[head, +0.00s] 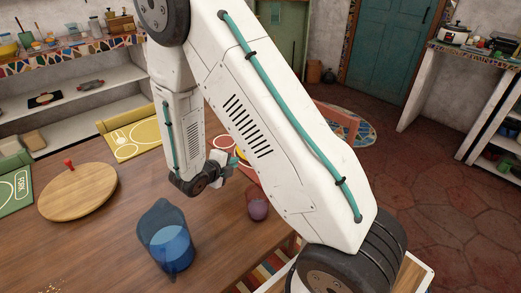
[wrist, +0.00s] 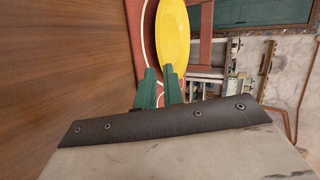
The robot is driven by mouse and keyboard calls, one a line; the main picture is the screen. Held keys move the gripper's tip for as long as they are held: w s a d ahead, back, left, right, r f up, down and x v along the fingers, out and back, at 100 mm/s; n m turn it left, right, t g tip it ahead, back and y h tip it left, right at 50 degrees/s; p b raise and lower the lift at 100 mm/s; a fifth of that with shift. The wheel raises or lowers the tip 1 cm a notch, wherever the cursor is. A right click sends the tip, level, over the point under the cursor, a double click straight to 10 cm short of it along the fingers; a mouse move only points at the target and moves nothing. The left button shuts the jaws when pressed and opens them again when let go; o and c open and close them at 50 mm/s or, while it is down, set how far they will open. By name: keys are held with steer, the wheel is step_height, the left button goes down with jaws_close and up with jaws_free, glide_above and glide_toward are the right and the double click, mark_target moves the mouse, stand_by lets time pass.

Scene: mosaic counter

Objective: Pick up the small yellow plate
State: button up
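The small yellow plate (wrist: 173,36) lies ahead of my gripper in the wrist view, over a red mat with a white line (wrist: 146,40). A sliver of the plate (head: 241,155) shows in the head view, mostly hidden behind my arm. My gripper's two green fingers (wrist: 160,76) stand slightly apart, with nothing visible between them. The right finger's tip overlaps the plate's near end in the picture; whether it touches cannot be told. In the head view my gripper (head: 235,161) is near the table's far right edge.
A blue pitcher (head: 167,240) and a purple cup (head: 258,209) stand on the wooden table (head: 100,225). A round wooden board with a red knob (head: 80,195), a yellow mat (head: 135,138) and a green mat (head: 14,190) lie to the left. The table's middle is clear.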

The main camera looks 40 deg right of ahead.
mark_target(242, 165)
steer(key=x, duration=0.7)
steer(key=shift+w+f, duration=0.15)
steer(key=shift+w, duration=0.3)
jaws_close()
